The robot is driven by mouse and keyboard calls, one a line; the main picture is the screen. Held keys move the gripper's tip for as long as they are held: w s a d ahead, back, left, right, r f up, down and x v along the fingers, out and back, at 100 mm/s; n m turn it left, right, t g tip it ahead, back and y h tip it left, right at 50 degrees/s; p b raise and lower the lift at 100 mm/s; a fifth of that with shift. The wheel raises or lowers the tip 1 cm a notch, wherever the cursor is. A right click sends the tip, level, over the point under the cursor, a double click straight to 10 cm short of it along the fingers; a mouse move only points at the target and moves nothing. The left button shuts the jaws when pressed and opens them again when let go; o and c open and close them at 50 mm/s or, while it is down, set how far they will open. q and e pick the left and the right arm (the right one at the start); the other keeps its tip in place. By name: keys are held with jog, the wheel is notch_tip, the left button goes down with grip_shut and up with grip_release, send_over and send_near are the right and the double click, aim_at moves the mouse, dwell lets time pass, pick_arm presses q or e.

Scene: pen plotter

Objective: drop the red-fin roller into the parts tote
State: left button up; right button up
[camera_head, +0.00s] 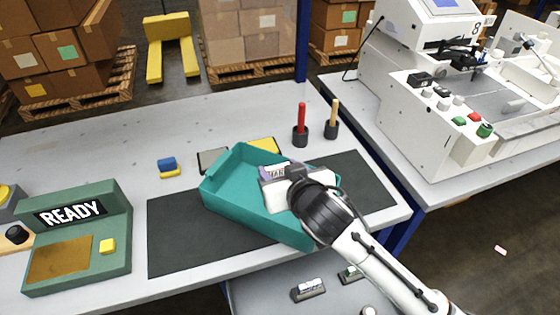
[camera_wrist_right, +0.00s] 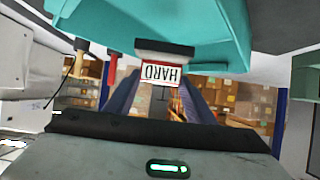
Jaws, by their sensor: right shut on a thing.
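The parts tote (camera_head: 225,202) is a teal open bin on the dark mat, and its walls also show at the top of the right wrist view (camera_wrist_right: 120,22). My right gripper (camera_head: 283,180) is over the tote and shut on a small part. I take this to be the red-fin roller (camera_head: 275,170); it has a white label reading HARD. In the right wrist view the roller (camera_wrist_right: 165,70) shows a dark body and a red edge around the label. The gripper hides much of it, and I cannot tell its height above the tote floor. My left gripper is not in view.
A red-handled tool (camera_head: 301,120) and a wooden-handled tool (camera_head: 334,117) stand in dark holders behind the tote. A green READY box (camera_head: 80,235) is at the left. Small labelled parts (camera_head: 308,289) lie on a lower surface. A white machine (camera_head: 440,110) stands at the right.

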jog(key=shift+f, duration=0.15)
jog(key=o, duration=1.2)
jog(key=v, duration=1)
jog(key=shift+s+d, duration=0.1)
jog(key=shift+s, duration=0.1)
